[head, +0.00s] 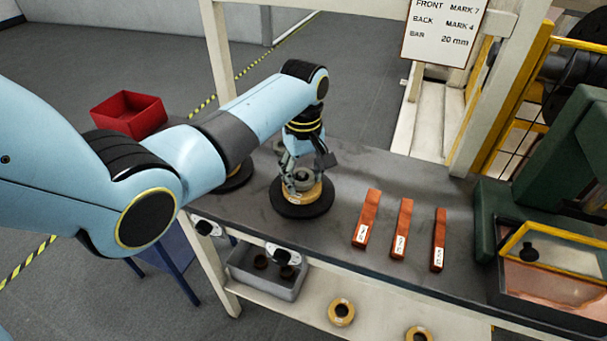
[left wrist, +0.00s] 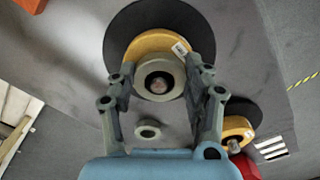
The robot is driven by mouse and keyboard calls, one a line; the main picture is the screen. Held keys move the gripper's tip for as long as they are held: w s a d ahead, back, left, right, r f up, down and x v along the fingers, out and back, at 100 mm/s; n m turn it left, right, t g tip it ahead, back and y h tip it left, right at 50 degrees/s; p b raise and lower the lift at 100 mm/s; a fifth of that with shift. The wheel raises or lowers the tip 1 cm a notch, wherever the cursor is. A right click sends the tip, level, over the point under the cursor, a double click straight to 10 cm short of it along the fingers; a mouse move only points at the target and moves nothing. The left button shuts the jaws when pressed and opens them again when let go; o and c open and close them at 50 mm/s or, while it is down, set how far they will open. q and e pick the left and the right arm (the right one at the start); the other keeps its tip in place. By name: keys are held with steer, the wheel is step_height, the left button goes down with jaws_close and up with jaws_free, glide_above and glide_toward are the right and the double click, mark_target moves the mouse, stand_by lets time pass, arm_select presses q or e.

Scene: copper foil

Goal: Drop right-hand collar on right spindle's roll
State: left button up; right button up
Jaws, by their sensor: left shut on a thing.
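The right spindle's roll (head: 318,194) is a yellow-tan ring with a white label, lying on a black round base (head: 300,211) on the bench. My left gripper (head: 303,178) points down over it. In the left wrist view the gripper (left wrist: 160,82) is shut on a grey collar (left wrist: 145,72), with a finger on each side. The spindle tip (left wrist: 159,86) shows in the collar's hole, and the roll (left wrist: 150,42) lies behind it. I cannot tell whether the collar touches the roll. My right gripper is not in view.
A second roll (left wrist: 234,125) on a black base stands beside the first. A small grey ring (left wrist: 148,129) lies on the bench. Several copper bars (head: 402,228) lie to the right, near a green machine (head: 565,150). A red bin (head: 130,112) stands at the left.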

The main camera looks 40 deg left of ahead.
arm_select(q)
steer(key=shift+f, duration=0.1)
steer(key=shift+f, duration=0.1)
steer(key=shift+f, duration=0.1)
steer(key=o, duration=1.4)
steer(key=shift+c, duration=0.2)
step_height(320, 180, up, 12)
steer(key=shift+r, duration=0.2)
